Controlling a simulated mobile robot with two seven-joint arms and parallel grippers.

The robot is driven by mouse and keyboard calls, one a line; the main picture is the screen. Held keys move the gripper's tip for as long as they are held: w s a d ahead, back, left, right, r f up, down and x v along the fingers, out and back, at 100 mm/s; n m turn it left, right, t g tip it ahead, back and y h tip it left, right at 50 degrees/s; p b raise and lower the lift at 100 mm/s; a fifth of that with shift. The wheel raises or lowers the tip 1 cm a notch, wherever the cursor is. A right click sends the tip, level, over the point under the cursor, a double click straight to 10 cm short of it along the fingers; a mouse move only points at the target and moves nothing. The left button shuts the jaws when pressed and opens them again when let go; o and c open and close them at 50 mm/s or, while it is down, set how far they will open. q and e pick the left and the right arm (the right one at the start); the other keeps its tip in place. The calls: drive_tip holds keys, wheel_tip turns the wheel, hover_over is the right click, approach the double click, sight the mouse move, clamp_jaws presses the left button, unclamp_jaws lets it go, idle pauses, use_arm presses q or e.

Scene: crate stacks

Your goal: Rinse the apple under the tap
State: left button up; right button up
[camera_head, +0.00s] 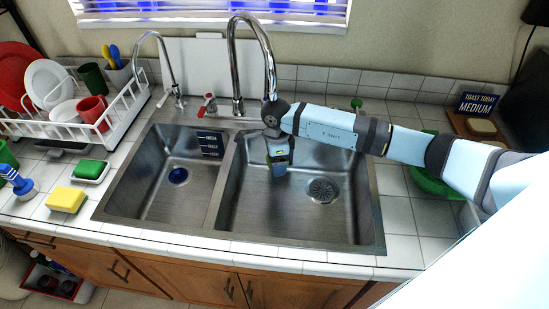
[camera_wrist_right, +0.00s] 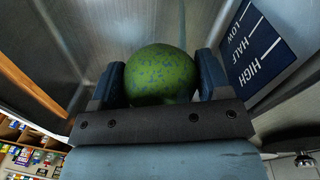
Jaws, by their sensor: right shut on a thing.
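The apple (camera_wrist_right: 162,76) is green with blue speckles and sits between the two fingers in the right wrist view. My right gripper (camera_head: 279,168) is shut on it and points down into the right sink basin (camera_head: 330,160). The gripper also shows in the right wrist view (camera_wrist_right: 160,85). In the head view the apple is mostly hidden by the fingers. The tall chrome tap (camera_head: 235,60) arches over the sink, its spout end close to my right wrist. A red tap knob (camera_head: 208,100) stands left of its base. I see no water stream. My left gripper is out of view.
A smaller tap (camera_head: 168,70), dish rack (camera_head: 95,125), green sponge (camera_head: 90,168) and yellow sponge (camera_head: 66,199) are at left. A green bowl (camera_head: 428,182) is partly hidden behind my right arm.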

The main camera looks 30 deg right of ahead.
drive_tip(key=s+a+r+p, duration=0.2)
drive_tip(key=s+a+p, duration=0.1)
drive_tip(key=s+a, duration=0.2)
drive_tip(key=shift+s+a, duration=0.3)
drive_tip(key=shift+s, duration=0.95)
